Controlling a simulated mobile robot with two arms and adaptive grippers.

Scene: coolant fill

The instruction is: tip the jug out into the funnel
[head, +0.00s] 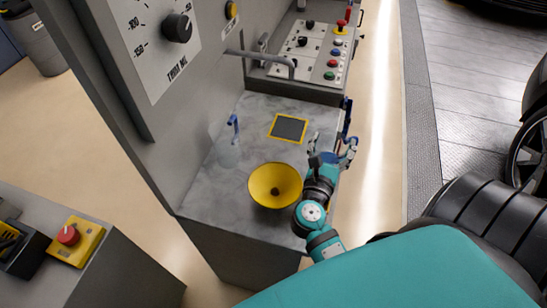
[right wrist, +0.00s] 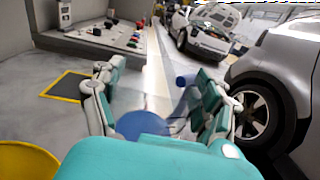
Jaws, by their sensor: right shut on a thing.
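A yellow funnel (head: 275,185) with a dark hole in its middle stands on the grey marbled counter (head: 215,185). Its rim also shows in the right wrist view (right wrist: 25,160). My right gripper (head: 333,150) is just right of the funnel, beside the counter's right edge, and is shut on a clear jug (right wrist: 155,92) with blue parts. The jug's blue handle (head: 347,115) shows beyond the fingers in the head view. The fingers hide much of the jug; its fill and exact tilt cannot be told. My left gripper is out of view.
Another pale clear vessel with a blue top part (head: 233,122) shows at the counter's left side. A yellow-edged dark pad (head: 289,128) lies behind the funnel. A control panel (head: 310,50) stands at the back and a grey cabinet wall (head: 160,110) on the left.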

